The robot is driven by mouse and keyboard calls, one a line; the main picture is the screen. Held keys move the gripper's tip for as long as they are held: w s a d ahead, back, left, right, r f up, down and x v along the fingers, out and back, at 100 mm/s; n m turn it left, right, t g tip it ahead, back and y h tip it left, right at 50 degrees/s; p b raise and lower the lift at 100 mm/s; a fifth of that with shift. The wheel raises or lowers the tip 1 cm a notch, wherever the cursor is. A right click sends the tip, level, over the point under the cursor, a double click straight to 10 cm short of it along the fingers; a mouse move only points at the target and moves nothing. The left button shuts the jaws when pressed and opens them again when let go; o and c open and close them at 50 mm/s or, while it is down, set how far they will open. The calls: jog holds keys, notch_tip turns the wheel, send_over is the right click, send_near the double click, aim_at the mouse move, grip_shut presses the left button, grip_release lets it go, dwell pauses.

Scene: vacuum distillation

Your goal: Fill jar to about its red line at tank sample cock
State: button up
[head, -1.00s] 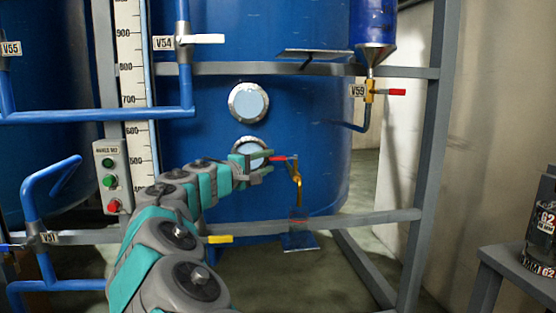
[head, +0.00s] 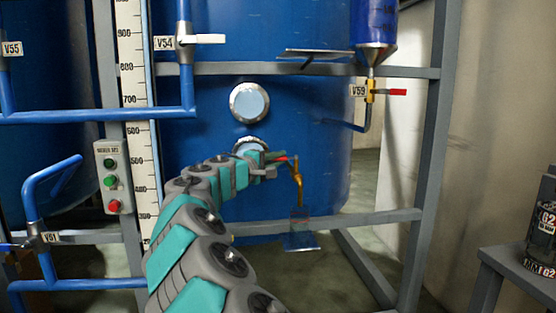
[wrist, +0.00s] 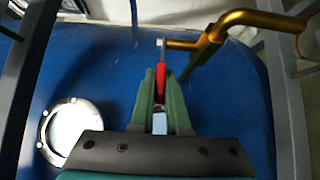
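The tank sample cock (head: 297,186) is a brass tap with a downturned spout on the front of the blue tank (head: 310,120). Its red handle (head: 283,159) points left toward my gripper (head: 274,163). In the wrist view the red handle (wrist: 161,82) lies between the green fingers of my gripper (wrist: 162,75), which look closed on it. The brass spout pipe (wrist: 240,22) is at upper right there. The clear jar (head: 299,219) stands below the spout on a small shelf (head: 301,243). I cannot make out its liquid level or any flow.
Two round sight glasses are on the tank, one (head: 249,102) above my arm. A grey frame rail (head: 385,218) crosses near the jar, and a post (head: 425,170) stands right. Valve V59 (head: 370,91) hangs above right. A grey stand (head: 500,262) is at far right.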

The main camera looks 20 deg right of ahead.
aim_at(284, 159)
grip_shut()
jog(key=shift+s+f, duration=0.1)
jog(key=shift+s, duration=0.05)
dwell(1.0)
jog(key=shift+n+t+y+b, duration=0.3)
jog(key=shift+t+b, duration=0.05)
jog(key=shift+t, duration=0.05)
jog(key=s+n+t+y+b, duration=0.1)
jog(key=t+y, duration=0.1)
jog(key=n+t+y+b, duration=0.1)
jog(key=n+t+y, duration=0.1)
jog(key=s+n+t+y, duration=0.1)
jog(key=n+y, duration=0.1)
jog(key=shift+s+d+t+b, duration=0.1)
jog(key=shift+s+t+b, duration=0.25)
jog(key=shift+t+b, duration=0.05)
jog(key=shift+s+d+n+t+y+p, duration=0.1)
jog(key=shift+s+n+t+y+p, duration=0.15)
jog(key=shift+n+y, duration=0.3)
jog(key=shift+s+a+n+t+y+p, duration=0.1)
jog(key=shift+n+t+y+p, duration=0.1)
jog(key=shift+n+t+y, duration=0.35)
jog(key=shift+s+d+n+t+y+p, duration=0.1)
jog(key=shift+s+n+y+p, duration=0.1)
jog(key=shift+n+y, duration=0.35)
jog(key=shift+y, duration=0.45)
